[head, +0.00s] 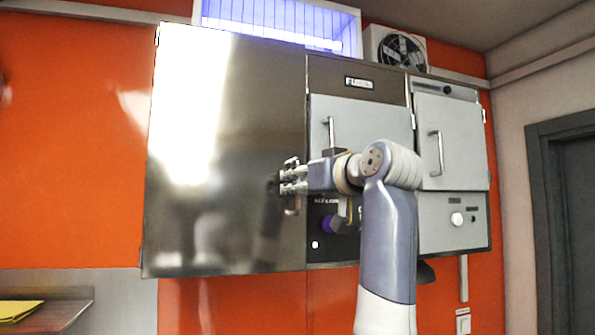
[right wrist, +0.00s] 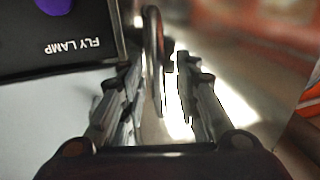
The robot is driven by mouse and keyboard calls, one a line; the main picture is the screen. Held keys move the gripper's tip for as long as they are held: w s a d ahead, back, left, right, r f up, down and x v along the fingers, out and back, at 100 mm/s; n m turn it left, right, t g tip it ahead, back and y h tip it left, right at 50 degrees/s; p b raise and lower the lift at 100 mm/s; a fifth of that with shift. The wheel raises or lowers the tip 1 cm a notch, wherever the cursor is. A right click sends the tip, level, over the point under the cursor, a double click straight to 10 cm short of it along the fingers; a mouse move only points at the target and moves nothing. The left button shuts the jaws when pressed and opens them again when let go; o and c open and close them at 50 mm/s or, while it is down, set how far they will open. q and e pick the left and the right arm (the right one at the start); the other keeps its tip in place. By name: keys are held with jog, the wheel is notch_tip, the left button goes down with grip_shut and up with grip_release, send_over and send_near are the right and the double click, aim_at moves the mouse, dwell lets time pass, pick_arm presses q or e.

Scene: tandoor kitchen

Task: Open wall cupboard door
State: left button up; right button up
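The wall cupboard door (head: 225,130) is a large glossy steel panel at the left of the wall unit in the head view. Its right edge meets the neighbouring grey section, and it looks closed. My right gripper (head: 287,182) is at the door's lower right edge. In the right wrist view, the door's handle (right wrist: 154,50), a curved upright metal bar, stands between the two fingers of the right gripper (right wrist: 155,72). Gaps show on both sides of it, so the fingers are open around it. The handle's lower end (head: 292,207) shows below the fingers. My left gripper is not in view.
Two grey doors with bar handles, the middle one (head: 350,112) and the right one (head: 455,140), adjoin on the right. A dark panel marked FLY LAMP (right wrist: 60,45) is close beside the right gripper. A counter (head: 60,312) with a yellow cloth (head: 18,310) is at lower left.

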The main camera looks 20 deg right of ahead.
jog(key=shift+w, duration=0.4)
jog(key=shift+a, duration=0.1)
jog(key=shift+c, duration=0.3)
grip_shut()
